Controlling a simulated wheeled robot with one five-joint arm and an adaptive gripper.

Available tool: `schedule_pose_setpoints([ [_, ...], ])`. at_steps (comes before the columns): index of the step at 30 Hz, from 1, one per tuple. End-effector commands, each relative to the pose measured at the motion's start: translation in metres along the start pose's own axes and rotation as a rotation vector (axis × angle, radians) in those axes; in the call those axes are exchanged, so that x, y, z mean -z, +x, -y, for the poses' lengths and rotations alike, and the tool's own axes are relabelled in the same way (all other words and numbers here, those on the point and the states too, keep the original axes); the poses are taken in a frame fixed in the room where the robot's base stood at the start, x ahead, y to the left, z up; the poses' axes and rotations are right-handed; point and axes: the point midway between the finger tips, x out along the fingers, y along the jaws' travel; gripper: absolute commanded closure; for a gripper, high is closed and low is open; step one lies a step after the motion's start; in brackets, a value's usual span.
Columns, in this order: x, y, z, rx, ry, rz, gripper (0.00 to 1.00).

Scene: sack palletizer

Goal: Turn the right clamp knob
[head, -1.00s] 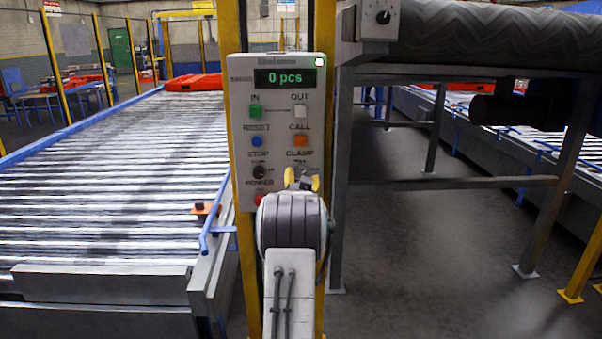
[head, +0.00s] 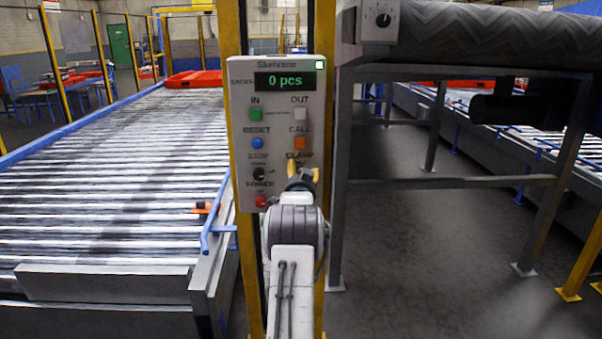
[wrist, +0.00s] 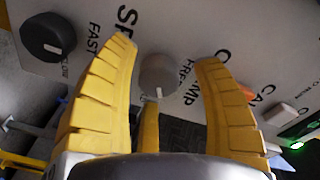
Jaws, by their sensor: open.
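The clamp knob (wrist: 158,75) is a grey round knob with a white mark, under the CLAMP lettering on the grey control panel (head: 240,130). My gripper is open and holds nothing. In the head view my gripper (head: 302,178) is in front of the panel's lower right part and hides the knob. A second, dark knob (wrist: 47,37) sits outside the fingers; it also shows in the head view (head: 259,173).
Green, white, blue and orange buttons sit above the knobs, and a red button (head: 261,201) below left. Yellow posts (head: 231,30) flank the panel. A roller conveyor (head: 110,170) lies left; a grey steel frame (head: 440,184) stands right. The floor (head: 430,260) beneath it is clear.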

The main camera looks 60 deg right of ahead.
Motion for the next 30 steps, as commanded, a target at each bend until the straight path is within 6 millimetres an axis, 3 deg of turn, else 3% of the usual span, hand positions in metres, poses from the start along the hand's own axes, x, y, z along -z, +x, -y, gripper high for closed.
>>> schedule_pose_setpoints([
  [15,-0.0004,0.0051,-0.0005,-0.001,0.0,0.0,0.37],
  [30,0.0001,0.0051,0.0,0.0,0.0,0.0,0.82],
])
